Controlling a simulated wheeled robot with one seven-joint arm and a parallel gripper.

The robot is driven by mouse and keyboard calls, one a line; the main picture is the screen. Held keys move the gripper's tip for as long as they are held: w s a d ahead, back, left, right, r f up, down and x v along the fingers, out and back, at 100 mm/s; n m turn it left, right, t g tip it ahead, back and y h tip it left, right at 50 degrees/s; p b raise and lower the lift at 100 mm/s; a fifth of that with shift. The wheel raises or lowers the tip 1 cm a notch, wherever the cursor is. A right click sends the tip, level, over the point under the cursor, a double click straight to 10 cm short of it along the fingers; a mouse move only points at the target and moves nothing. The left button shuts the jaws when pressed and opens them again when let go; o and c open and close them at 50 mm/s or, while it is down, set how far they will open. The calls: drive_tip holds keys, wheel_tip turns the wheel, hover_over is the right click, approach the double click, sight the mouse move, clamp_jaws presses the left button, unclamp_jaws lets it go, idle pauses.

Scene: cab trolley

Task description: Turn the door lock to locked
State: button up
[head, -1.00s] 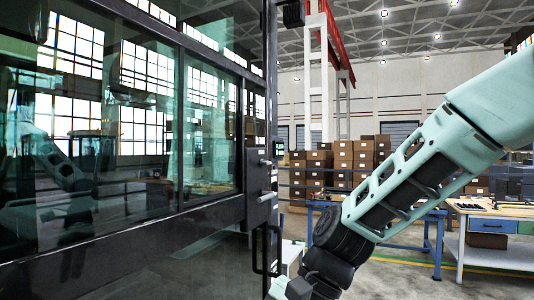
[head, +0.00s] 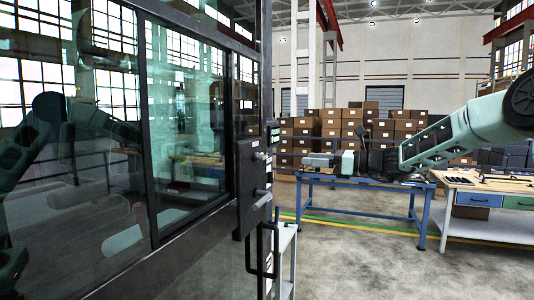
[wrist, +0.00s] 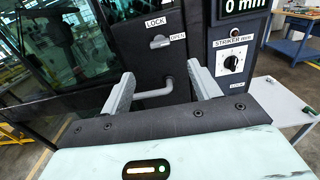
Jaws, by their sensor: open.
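The dark cab door carries a small grey door lock (wrist: 160,42) in the wrist view. The LOCK label is above it and the OPEN label is to its right. The lock's bar lies roughly level, towards OPEN. My gripper (wrist: 161,82) is open and empty, its two pale fingers apart below the lock in the picture. A grey lever handle (wrist: 160,89) shows between the fingers; I cannot tell its distance from them. In the head view my gripper (head: 312,160) is right of the door edge, apart from it.
A striker switch (wrist: 234,63) with a black knob sits right of the lock, under a display. A black pull handle (head: 265,250) sticks out low on the door. A blue workbench (head: 360,189) and a wooden-topped bench (head: 490,181) stand behind. Floor between is clear.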

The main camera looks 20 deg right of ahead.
sight(266, 157)
drive_tip(key=p+x, duration=0.5)
drive_tip(key=x, duration=0.8)
drive_tip(key=shift+r, duration=0.15)
drive_tip(key=shift+w+a, duration=0.35)
drive_tip(key=shift+a, duration=0.2)
drive_tip(key=shift+f, duration=0.2)
drive_tip(key=c, duration=1)
